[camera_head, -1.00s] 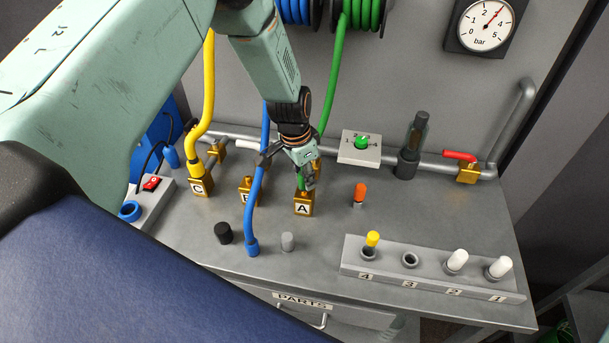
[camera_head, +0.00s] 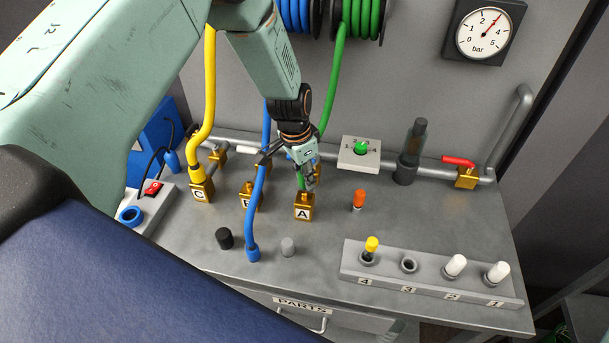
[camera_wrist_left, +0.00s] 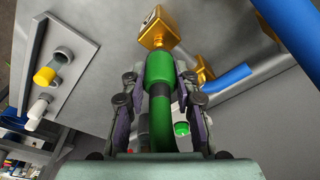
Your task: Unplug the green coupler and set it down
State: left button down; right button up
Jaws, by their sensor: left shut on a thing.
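The green coupler (camera_wrist_left: 160,68) is on the end of the green hose (camera_head: 341,70). In the left wrist view its far end meets the brass block (camera_wrist_left: 158,30). In the head view this is the brass block A (camera_head: 304,207), with a little of the green coupler (camera_head: 300,184) showing just above it. My left gripper (camera_head: 308,180) is shut on the coupler, one finger on each side, as the left wrist view (camera_wrist_left: 160,85) also shows. The coupler is mostly hidden by the fingers in the head view. My right gripper is not in view.
The blue hose (camera_head: 258,205) hangs close left of my gripper, its end by a black cap (camera_head: 224,238) and a grey cap (camera_head: 287,246). The yellow hose (camera_head: 208,100) runs to block C (camera_head: 201,190). A numbered rack (camera_head: 430,286) stands front right. An orange-topped peg (camera_head: 359,199) stands right of A.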

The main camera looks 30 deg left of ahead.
pick_arm(q)
jog(key=shift+r, duration=1.45)
